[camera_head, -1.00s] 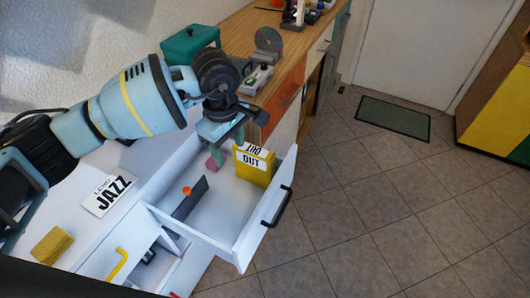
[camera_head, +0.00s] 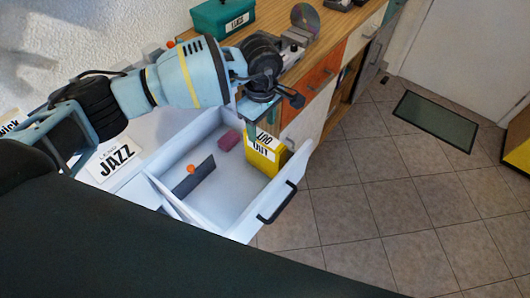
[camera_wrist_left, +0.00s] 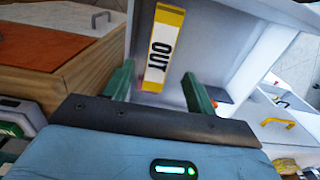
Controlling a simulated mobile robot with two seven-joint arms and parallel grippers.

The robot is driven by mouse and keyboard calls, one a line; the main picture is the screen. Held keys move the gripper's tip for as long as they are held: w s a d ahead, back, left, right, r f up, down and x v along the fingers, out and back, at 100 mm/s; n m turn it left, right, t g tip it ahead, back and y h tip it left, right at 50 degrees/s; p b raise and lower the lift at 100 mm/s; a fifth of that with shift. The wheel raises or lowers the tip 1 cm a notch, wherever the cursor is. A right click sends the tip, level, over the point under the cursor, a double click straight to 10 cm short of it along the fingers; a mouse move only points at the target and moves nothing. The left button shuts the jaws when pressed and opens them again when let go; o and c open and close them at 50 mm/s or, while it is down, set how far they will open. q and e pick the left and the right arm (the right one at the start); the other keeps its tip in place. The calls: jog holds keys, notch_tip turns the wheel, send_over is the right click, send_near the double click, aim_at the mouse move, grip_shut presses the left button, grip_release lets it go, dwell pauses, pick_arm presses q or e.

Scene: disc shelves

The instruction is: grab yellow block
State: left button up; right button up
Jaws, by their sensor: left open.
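The yellow block (camera_head: 262,163) stands upright in the right-hand corner of the open white drawer (camera_head: 223,190). It has white labels, one reading "OUT". My left gripper (camera_head: 262,112) is just above the block in the head view, its fingertips partly hidden there. In the left wrist view, the two green fingers of the left gripper (camera_wrist_left: 158,70) are spread apart. The yellow block (camera_wrist_left: 163,45) shows between and beyond them, with its label facing up. I cannot tell how far down the fingers reach beside it. My right gripper is not in view.
In the drawer are a dark divider (camera_head: 196,176) with an orange knob and a pink block (camera_head: 229,140). A JAZZ card (camera_head: 113,158) lies on the white top at left. A teal box (camera_head: 222,17) stands on the wooden counter.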

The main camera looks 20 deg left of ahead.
aim_at(265, 138)
pick_arm(q)
jog(key=shift+d+f, duration=0.2)
jog(key=shift+f, duration=1.4)
jog(key=shift+d+f, duration=0.2)
jog(key=shift+f, duration=1.35)
grip_shut()
